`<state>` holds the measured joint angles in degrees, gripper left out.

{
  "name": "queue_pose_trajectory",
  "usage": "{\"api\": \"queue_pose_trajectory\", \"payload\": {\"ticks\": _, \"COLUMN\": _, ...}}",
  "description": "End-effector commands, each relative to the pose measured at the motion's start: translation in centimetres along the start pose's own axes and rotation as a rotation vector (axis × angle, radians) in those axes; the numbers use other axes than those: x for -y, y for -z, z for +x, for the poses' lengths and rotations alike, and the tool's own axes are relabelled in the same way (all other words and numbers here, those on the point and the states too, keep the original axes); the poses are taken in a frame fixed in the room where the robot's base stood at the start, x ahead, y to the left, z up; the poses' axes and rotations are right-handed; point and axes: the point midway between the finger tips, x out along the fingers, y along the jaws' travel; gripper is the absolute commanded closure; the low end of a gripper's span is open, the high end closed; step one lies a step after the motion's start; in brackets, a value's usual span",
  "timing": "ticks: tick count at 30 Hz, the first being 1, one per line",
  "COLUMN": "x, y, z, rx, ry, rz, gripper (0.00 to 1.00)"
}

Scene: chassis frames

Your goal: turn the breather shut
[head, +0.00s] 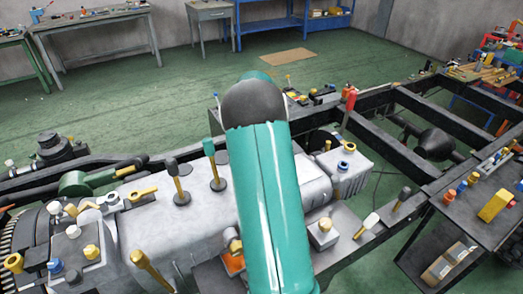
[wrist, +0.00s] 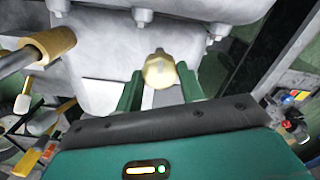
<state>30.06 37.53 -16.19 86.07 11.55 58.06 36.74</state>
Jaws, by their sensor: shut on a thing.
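The breather appears as a brass, hex-sided knob (wrist: 160,70) in the wrist view, set close against the pale grey casing (wrist: 105,45). My gripper (wrist: 159,80) has one green finger on each side of the knob and is shut on it. The knob's far side and its seat are hidden, so I cannot tell how far it is turned. In the head view my teal arm covers the middle of the picture, and my gripper is hidden.
A brass-ended rod (wrist: 50,45) stands left of my gripper in the wrist view. In the head view, upright levers (head: 178,182) rise from the casing left of my arm. Dark frame rails (head: 385,150) and a cluttered cart (head: 480,205) lie to the right. Green floor is open behind.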

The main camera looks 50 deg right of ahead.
Motion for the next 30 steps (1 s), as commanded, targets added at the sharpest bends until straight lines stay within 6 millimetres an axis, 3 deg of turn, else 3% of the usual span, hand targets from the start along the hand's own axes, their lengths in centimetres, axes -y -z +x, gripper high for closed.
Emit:
{"api": "queue_pose_trajectory", "payload": {"ticks": 9, "x": 0.01, "y": 0.00, "z": -0.07, "rx": 0.000, "ry": 0.000, "rz": 0.115, "gripper": 0.84}}
{"api": "queue_pose_trajectory", "payload": {"ticks": 24, "x": 0.03, "y": 0.01, "z": -0.08, "rx": 0.000, "ry": 0.001, "rz": 0.134, "gripper": 0.84}}
{"api": "queue_pose_trajectory", "payload": {"ticks": 25, "x": 0.02, "y": 0.01, "z": -0.08, "rx": 0.000, "ry": 0.002, "rz": 0.133, "gripper": 0.55}}
{"api": "queue_pose_trajectory", "payload": {"ticks": 27, "x": 0.02, "y": 0.01, "z": -0.07, "rx": 0.000, "ry": 0.001, "rz": 0.133, "gripper": 0.42}}
{"api": "queue_pose_trajectory", "payload": {"ticks": 30, "x": 0.01, "y": 0.01, "z": -0.05, "rx": 0.000, "ry": 0.001, "rz": 0.133, "gripper": 0.40}}
